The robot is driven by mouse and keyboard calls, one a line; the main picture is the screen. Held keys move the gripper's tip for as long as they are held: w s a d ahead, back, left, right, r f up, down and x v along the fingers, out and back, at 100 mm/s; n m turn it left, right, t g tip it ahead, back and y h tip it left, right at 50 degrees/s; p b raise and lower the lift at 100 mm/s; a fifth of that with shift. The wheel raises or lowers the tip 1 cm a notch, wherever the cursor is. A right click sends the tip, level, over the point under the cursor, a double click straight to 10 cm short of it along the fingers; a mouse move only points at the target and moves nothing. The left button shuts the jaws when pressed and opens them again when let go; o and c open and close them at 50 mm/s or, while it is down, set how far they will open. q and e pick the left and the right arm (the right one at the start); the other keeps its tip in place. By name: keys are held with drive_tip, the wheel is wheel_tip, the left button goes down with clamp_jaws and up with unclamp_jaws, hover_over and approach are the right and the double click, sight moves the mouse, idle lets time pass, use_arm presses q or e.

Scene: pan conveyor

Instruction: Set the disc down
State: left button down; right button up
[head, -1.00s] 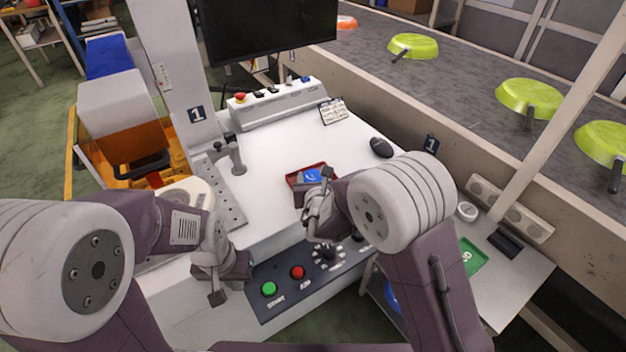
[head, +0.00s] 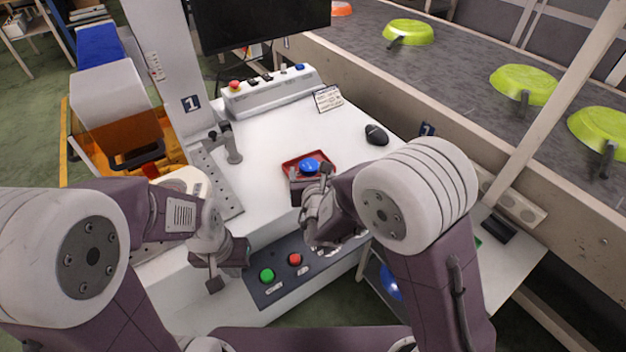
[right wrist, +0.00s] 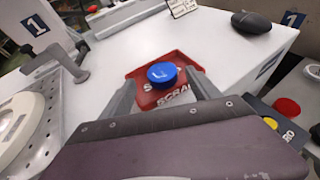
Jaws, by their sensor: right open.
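The blue disc (head: 309,165) has a white mark on top and lies within the outline of the red tray (head: 287,170). In the right wrist view the disc (right wrist: 162,75) sits over the tray's printed "SCRAP" lettering, and the red tray (right wrist: 140,98) shows around it. My right gripper (right wrist: 163,84) is open, with one finger on each side of the disc and visible gaps to it. In the head view the right gripper (head: 311,182) is at the tray's near edge. My left gripper (head: 214,284) hangs left of the green button; its jaws are unclear.
A control panel with a green button (head: 267,275) and a red button (head: 295,259) lies below the right gripper. A black mouse (head: 376,135) and a small card (head: 328,98) are on the white table. Green pans (head: 524,85) stand on the conveyor (head: 455,70).

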drive_tip(key=v, duration=0.7)
drive_tip(key=shift+p, duration=0.35)
drive_tip(key=s+d+f+m+g+h, duration=0.2)
drive_tip(key=d+m+g+h, duration=0.15)
drive_tip(key=d+m, duration=0.4)
drive_tip(key=s+d+f+m+g+h, duration=0.2)
drive_tip(key=d+m+h, duration=0.25)
drive_tip(key=d, duration=0.55)
drive_tip(key=s+d+f+m+g, duration=0.5)
drive_tip(key=s+m, duration=0.4)
drive_tip(key=m, duration=0.2)
drive_tip(key=s+a+m+g+y, duration=0.1)
drive_tip(key=s+a+m+y, duration=0.2)
drive_tip(key=m, duration=1.1)
drive_tip(key=a+f+y, duration=0.1)
drive_tip(key=a+y, duration=0.1)
drive_tip(key=y, duration=0.1)
drive_tip(key=shift+m+g+y, duration=0.3)
drive_tip(key=shift+m+g, duration=0.05)
drive_tip(key=shift+m, duration=0.05)
